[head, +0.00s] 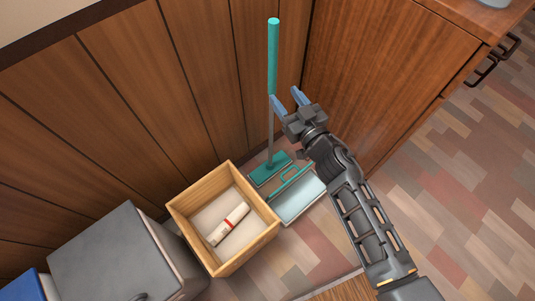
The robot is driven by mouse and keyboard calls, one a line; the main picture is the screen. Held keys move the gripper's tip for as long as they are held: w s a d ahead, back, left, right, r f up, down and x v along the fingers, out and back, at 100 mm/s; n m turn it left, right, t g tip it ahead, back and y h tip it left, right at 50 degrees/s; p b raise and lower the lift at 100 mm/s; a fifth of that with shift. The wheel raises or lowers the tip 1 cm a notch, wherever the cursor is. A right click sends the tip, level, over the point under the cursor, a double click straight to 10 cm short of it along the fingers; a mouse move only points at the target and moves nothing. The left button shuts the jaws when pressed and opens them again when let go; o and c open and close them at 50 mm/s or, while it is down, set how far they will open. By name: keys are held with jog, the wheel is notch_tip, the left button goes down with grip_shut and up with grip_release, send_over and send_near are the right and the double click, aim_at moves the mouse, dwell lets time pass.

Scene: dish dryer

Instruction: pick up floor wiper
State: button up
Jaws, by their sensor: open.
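The floor wiper (272,62) stands upright in the corner against the wood-panelled wall. It has a teal grip at the top, a thin grey pole and a flat teal head (268,168) on the floor. My gripper (284,98) is open, its two blue fingers pointing up and left in the picture. The left finger overlaps the pole just below the teal grip. I cannot tell whether it touches the pole or is in front of it. The right finger is to the right of the pole.
A teal-handled dustpan-like item (300,200) lies beside the wiper head. An open wooden box (247,251) holds a white tube with a red band (228,224). A grey bin (115,255) stands at lower left. A wooden cabinet (375,70) closes off the right. Patterned floor (450,200) is clear at right.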

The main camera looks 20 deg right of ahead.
aim_at(275, 76)
jog(key=shift+w+a+r+b, duration=0.15)
jog(key=shift+w+b, duration=0.2)
jog(key=shift+w, duration=1.2)
jog(key=shift+w+d+r+b, duration=0.15)
jog(key=shift+w+b, duration=0.25)
jog(key=shift+w, duration=1.15)
jog(key=shift+w+a+r+b, duration=0.15)
jog(key=shift+w+b, duration=0.2)
jog(key=shift+w, duration=1.2)
grip_shut()
